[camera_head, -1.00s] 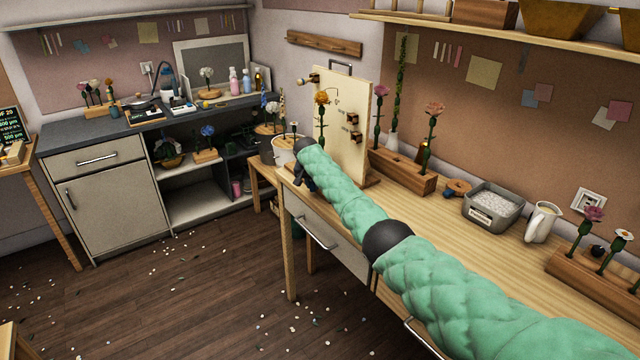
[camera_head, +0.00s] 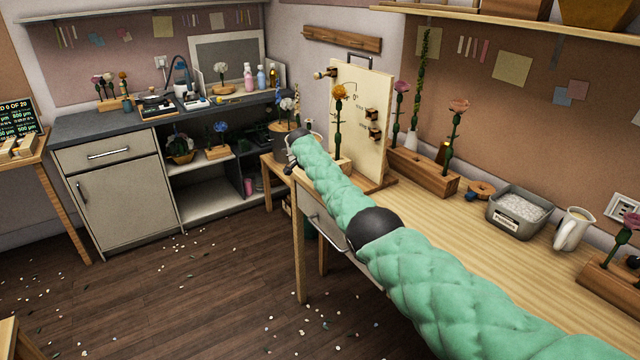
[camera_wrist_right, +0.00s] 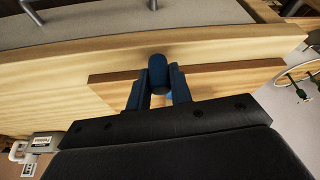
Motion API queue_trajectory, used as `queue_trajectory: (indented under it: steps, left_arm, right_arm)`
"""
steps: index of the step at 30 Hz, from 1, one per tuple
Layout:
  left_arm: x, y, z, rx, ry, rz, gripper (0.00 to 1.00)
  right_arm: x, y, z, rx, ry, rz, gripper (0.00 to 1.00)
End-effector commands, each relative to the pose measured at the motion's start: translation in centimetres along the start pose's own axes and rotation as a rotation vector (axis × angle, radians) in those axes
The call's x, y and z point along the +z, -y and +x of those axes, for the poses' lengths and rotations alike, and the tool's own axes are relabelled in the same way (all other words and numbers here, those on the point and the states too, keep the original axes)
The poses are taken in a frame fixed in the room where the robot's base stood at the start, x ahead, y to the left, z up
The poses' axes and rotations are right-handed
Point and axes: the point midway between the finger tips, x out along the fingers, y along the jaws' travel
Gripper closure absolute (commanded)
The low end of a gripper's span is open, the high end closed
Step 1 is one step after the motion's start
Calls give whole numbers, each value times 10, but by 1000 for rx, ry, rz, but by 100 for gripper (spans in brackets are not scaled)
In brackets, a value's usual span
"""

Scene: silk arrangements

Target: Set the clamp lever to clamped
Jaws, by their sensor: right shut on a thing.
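My right arm reaches along the table's left edge toward the upright wooden board (camera_head: 358,130). The board has a wooden peg at its upper left and small blocks on its face. In the right wrist view my right gripper (camera_wrist_right: 159,80) is shut on a dark blue rounded handle, apparently the clamp lever (camera_wrist_right: 157,66), standing between its fingers beside a wooden slab (camera_wrist_right: 225,82). The rest of the lever is hidden, and its setting cannot be told. In the head view my arm covers the lever and most of the gripper. My left gripper is not in view.
The wooden table (camera_head: 470,235) holds a flower block (camera_head: 425,172), a grey tray of white pellets (camera_head: 518,212) and a white jug (camera_head: 571,230) to the right. An orange flower (camera_head: 339,94) stands before the board. A drawer handle shows below the table edge.

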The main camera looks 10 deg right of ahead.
Motion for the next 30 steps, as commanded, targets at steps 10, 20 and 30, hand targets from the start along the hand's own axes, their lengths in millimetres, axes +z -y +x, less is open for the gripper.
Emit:
queue_trajectory:
  steps: [10,20,30]
  left_arm:
    - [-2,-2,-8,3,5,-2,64]
    - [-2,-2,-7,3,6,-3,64]
    - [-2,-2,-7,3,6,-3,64]
  right_arm:
    - [0,1,-1,6,-1,16,100]
    - [0,1,-1,6,-1,15,59]
    - [1,2,-2,6,0,15,57]
